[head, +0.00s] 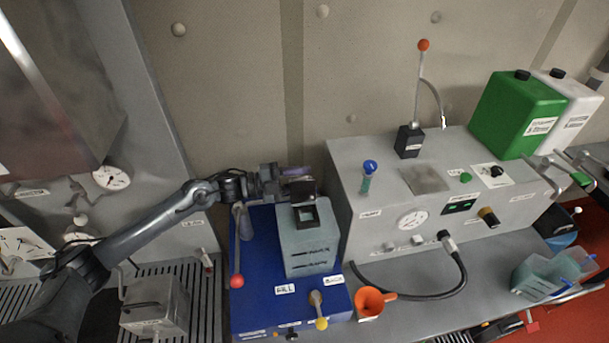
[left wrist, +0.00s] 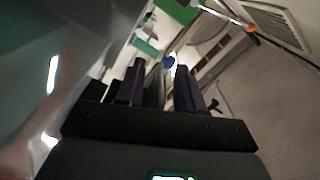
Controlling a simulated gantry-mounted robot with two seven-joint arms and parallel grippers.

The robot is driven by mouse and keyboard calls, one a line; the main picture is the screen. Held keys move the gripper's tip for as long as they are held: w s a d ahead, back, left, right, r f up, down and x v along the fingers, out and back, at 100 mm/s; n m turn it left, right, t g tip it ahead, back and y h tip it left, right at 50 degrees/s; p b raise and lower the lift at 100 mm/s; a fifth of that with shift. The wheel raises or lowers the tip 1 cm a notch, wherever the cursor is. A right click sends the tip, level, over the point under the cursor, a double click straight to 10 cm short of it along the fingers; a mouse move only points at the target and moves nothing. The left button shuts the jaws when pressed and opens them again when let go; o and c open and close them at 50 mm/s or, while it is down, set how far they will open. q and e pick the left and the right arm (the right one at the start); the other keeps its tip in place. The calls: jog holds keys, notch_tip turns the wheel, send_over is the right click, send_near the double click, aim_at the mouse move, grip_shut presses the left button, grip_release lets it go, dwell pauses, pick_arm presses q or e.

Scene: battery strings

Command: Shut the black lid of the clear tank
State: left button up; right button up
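The clear tank (head: 308,250) stands upright on a blue base, looking grey-green, with black marks on its front. Its top opening shows in the head view. The black lid (head: 302,187) stands raised at the back edge of the opening. My left gripper (head: 284,172) is at the lid's upper left, behind the tank; whether it touches the lid is unclear. In the left wrist view its two dark fingers (left wrist: 160,82) stand apart with a gap between them. A blurred pale surface fills the left of that view. My right gripper is not in view.
The blue base (head: 258,260) carries a red-knobbed lever (head: 237,281) and a yellow-knobbed one (head: 321,323). A grey console (head: 375,195) stands close to the tank's right. The wall is behind.

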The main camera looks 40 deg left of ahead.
pick_arm(q)
jog(key=shift+w+d, duration=0.4)
grip_shut()
